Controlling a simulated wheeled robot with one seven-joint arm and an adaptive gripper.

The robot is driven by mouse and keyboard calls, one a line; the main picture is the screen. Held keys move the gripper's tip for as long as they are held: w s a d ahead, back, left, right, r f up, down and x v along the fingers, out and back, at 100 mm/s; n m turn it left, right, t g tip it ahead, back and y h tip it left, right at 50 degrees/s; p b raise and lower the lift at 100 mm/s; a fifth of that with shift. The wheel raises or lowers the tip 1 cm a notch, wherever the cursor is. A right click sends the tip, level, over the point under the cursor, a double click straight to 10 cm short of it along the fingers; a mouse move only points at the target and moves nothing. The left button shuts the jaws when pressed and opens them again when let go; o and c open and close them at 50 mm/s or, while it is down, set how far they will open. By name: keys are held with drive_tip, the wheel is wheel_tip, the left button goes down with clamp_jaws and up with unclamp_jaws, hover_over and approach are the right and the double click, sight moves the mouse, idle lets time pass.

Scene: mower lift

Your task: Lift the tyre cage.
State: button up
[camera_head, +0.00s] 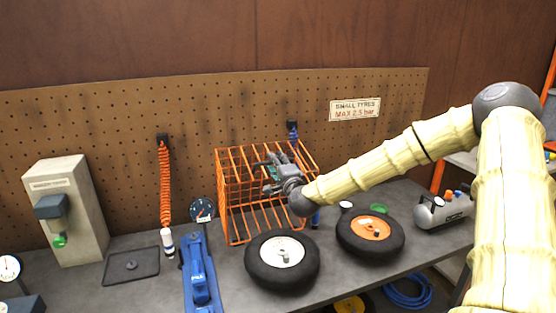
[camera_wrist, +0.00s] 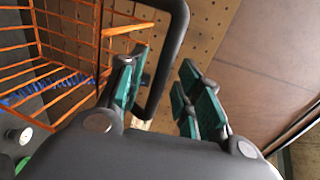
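The tyre cage is an orange wire cage (camera_head: 224,200) standing on the grey bench against the pegboard. Its wires (camera_wrist: 75,40) fill the left of the wrist view. My gripper (camera_head: 272,170) is at the upper right part of the cage. In the wrist view my gripper (camera_wrist: 165,68) has its two green-padded fingers apart. A dark rounded handle bar (camera_wrist: 168,75) runs down into the gap between them, nearer the left finger. I cannot tell whether the bar touches a pad. In the head view my wrist hides part of the cage's right side.
Two small tyres, one with a white hub (camera_head: 262,275) and one with an orange hub (camera_head: 350,245), lie in front of the cage. A blue jack-like tool (camera_head: 200,275) lies left. A grey compressor (camera_head: 445,212) stands right. An orange coiled hose (camera_head: 165,190) hangs left.

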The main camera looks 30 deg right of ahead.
drive_tip(key=shift+w+d, duration=0.1)
drive_tip(key=shift+w, duration=0.45)
clamp_jaws()
drive_tip(key=shift+f, duration=0.1)
